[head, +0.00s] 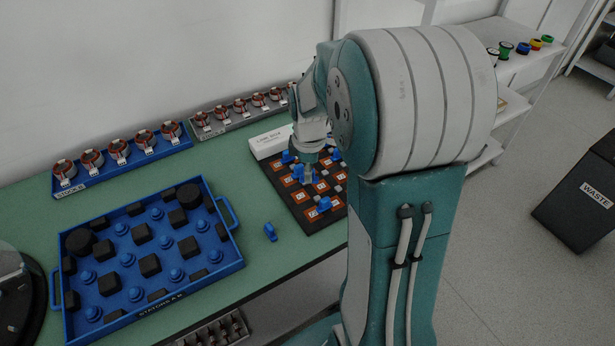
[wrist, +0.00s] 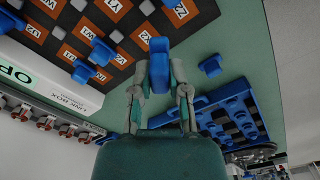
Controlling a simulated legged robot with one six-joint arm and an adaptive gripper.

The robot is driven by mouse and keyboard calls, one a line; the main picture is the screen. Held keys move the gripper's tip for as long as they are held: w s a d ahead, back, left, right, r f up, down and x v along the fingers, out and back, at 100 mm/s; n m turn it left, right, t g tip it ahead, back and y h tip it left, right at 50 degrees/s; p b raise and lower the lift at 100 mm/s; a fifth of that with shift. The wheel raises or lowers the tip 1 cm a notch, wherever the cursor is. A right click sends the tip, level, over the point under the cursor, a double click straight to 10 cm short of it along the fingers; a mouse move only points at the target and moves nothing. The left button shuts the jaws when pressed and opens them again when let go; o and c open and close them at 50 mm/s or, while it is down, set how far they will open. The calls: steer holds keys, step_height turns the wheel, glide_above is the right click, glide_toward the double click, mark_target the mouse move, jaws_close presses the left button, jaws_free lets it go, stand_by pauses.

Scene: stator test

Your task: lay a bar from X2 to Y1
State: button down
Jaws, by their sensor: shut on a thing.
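The dark link board (head: 283,200) with orange labelled squares lies on the green bench; it also fills the upper left of the wrist view (wrist: 62,17). My gripper (wrist: 160,88) is shut on a blue bar (wrist: 160,62), held upright between the fingers. In the head view my gripper (head: 308,172) is over the board's middle; whether the bar touches the board is unclear. Other blue bars sit on the board, one near its front (head: 323,205) and one at its back left (head: 288,157).
A loose blue piece (head: 270,232) lies on the bench left of the board. A blue tray (head: 148,312) with black and blue parts stands further left. A white link box (head: 268,144) borders the board's back. Racks of stators (head: 125,163) line the wall.

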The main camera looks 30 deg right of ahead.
mark_target(311, 191)
steer(key=shift+w+d+f+n, duration=0.45)
steer(key=shift+w+f+n, duration=0.1)
steer(key=shift+f+n, duration=0.7)
steer(key=shift+w+d+f+n, duration=0.4)
steer(key=shift+w+f+n, duration=0.2)
steer(key=shift+f+n, duration=0.7)
steer(key=shift+w+d+f+n, duration=0.5)
steer(key=shift+f+n, duration=0.55)
steer(key=shift+f, duration=0.35)
steer(key=shift+f, duration=0.6)
steer(key=c, duration=0.5)
jaws_free()
steer(key=shift+c, duration=0.2)
step_height(311, 191, up, 12)
